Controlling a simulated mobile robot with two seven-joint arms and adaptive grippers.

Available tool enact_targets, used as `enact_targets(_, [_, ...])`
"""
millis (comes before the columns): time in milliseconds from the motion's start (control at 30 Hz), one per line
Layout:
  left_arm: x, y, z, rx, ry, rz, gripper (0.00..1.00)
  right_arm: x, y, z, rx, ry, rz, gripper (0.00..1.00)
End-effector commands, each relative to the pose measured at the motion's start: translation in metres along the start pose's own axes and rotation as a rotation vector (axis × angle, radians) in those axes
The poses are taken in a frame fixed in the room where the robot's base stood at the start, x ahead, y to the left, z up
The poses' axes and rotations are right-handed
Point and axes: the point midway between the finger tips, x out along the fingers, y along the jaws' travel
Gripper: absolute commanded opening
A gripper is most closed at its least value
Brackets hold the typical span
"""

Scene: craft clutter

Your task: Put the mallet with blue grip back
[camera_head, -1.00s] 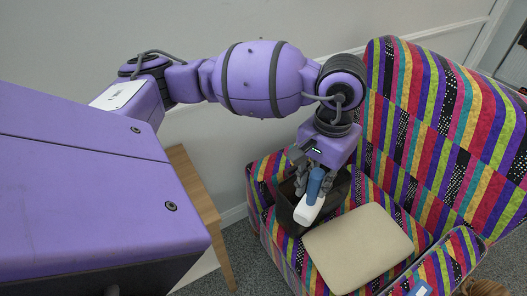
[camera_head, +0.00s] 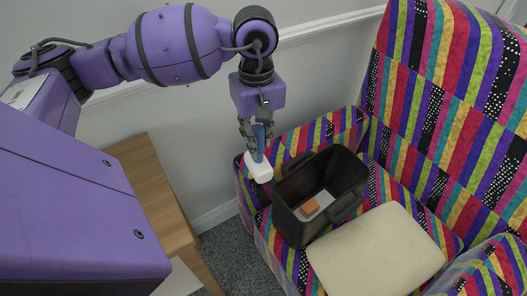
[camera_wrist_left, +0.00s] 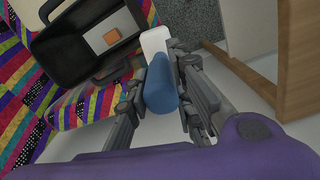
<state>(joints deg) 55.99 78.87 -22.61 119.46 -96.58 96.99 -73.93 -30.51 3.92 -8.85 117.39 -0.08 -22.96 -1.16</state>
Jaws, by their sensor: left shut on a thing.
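The mallet has a blue grip (camera_head: 259,138) and a white head (camera_head: 259,167). My left gripper (camera_head: 256,136) is shut on the blue grip, with the white head hanging below the fingers. The mallet is in the air just left of a dark open box (camera_head: 290,214) on the striped armchair, near the chair's left arm. In the left wrist view the blue grip (camera_wrist_left: 161,88) sits between the two fingers, and the white head (camera_wrist_left: 155,42) lies beyond it, beside the box (camera_wrist_left: 62,52). My right gripper is not in view.
The box holds an orange block (camera_head: 310,207) on a pale flat thing. A cream cushion (camera_head: 377,254) lies on the seat in front of the box. A wooden table (camera_head: 150,185) stands at left, with bare carpet (camera_head: 236,250) between it and the armchair (camera_head: 450,110).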

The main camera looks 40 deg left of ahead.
Motion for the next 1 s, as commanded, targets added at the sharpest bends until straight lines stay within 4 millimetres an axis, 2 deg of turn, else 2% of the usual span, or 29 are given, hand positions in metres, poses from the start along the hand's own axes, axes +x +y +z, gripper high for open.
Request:
enact_targets(33, [0.007,0.0,-0.007,-0.043,-0.001,-0.001,0.0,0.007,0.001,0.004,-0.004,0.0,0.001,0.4])
enact_targets(100, [0.006,0.0,-0.013,-0.083,-0.001,0.002,0.0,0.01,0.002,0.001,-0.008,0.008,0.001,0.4])
enact_targets(267, [0.01,0.009,-0.036,-0.112,-0.002,0.007,0.0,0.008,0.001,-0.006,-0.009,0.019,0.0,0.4])
enact_targets(367, [0.019,0.018,-0.058,-0.113,-0.003,0.007,0.0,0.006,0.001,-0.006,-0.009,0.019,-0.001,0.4])
enact_targets(567, [0.041,0.036,-0.104,-0.109,-0.005,0.007,0.0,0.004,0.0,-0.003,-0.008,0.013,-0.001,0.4])
enact_targets(700, [0.069,0.044,-0.124,-0.107,-0.005,0.005,0.0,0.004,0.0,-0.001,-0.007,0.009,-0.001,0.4])
enact_targets(800, [0.082,0.048,-0.135,-0.105,-0.003,0.005,0.0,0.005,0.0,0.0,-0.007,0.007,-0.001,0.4])
enact_targets(1000, [0.093,0.051,-0.145,-0.104,-0.001,0.006,0.0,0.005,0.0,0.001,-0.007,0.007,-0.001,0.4])
